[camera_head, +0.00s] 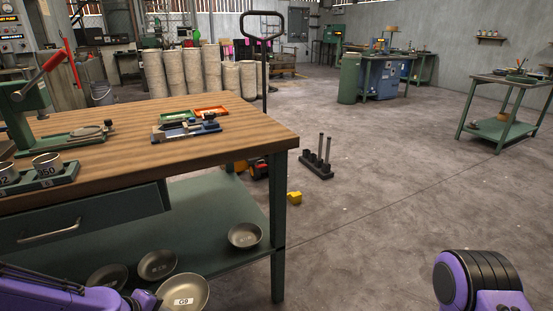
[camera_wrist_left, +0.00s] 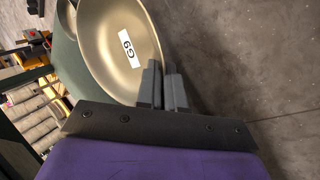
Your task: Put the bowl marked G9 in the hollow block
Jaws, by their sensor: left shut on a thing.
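The bowl marked G9 (camera_head: 196,288) is a shallow brass-coloured bowl with a white label, at the bottom of the head view by the bench's lower shelf. In the left wrist view the same bowl (camera_wrist_left: 100,68) fills the top middle. My left gripper (camera_wrist_left: 165,84) is shut on its rim. In the head view the left arm comes in at the lower left, and its fingertips are hard to make out. I cannot tell whether the bowl touches the shelf. My right gripper is out of frame; only part of that arm shows. I cannot pick out a hollow block with certainty.
Other bowls (camera_head: 244,236) (camera_head: 157,265) sit on the green lower shelf (camera_head: 215,211). The wooden benchtop (camera_head: 240,130) above carries a green press (camera_head: 25,100), a tray of marked cups (camera_head: 45,178) and small tools. The bench leg (camera_head: 278,240) stands right of the shelf.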

